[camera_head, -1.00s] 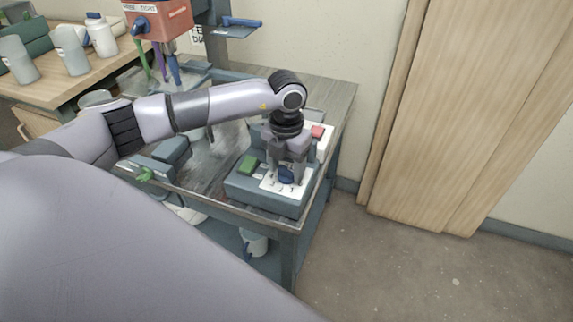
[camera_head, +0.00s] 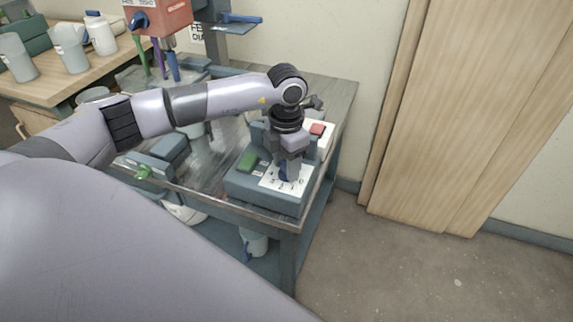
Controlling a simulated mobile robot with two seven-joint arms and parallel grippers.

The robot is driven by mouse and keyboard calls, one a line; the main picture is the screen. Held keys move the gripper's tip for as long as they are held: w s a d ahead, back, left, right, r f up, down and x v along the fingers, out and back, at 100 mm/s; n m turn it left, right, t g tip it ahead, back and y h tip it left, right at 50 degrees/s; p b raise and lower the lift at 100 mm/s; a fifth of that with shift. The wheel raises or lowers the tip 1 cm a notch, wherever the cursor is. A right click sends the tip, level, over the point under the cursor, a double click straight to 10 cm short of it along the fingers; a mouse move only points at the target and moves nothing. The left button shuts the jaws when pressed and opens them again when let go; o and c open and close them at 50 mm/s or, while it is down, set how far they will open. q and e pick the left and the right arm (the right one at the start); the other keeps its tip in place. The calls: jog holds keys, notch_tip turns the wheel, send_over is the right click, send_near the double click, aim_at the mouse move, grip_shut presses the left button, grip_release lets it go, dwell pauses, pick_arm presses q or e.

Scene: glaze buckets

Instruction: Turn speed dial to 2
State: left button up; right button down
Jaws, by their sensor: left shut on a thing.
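The speed dial is a blue knob (camera_head: 283,175) on a white numbered plate (camera_head: 270,184), on top of a grey-blue control box (camera_head: 262,198) at the table's front right corner. My left gripper (camera_head: 288,172) reaches down from above and is shut on the dial. The fingers cover much of the knob, and I cannot read which number it points to. My right gripper is not in view.
A red machine head (camera_head: 160,17) stands at the back left. The floor (camera_head: 420,275) at right is clear.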

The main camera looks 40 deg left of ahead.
pick_arm(q)
jog(key=m+b, duration=0.1)
jog(key=m, duration=0.3)
jog(key=shift+m, duration=0.3)
jog(key=m+b, duration=0.1)
jog(key=m, duration=0.2)
jog(key=shift+w+b, duration=0.1)
jog(key=shift+b, duration=0.2)
jog(key=shift+m+b, duration=0.3)
jog(key=shift+m, duration=1.2)
jog(key=shift+r+m, duration=0.1)
jog(key=shift+m, duration=0.2)
jog(key=o, duration=1.1)
jog(key=shift+c, duration=0.2)
jog(key=shift+r, duration=3.55)
jog(key=shift+d, duration=0.1)
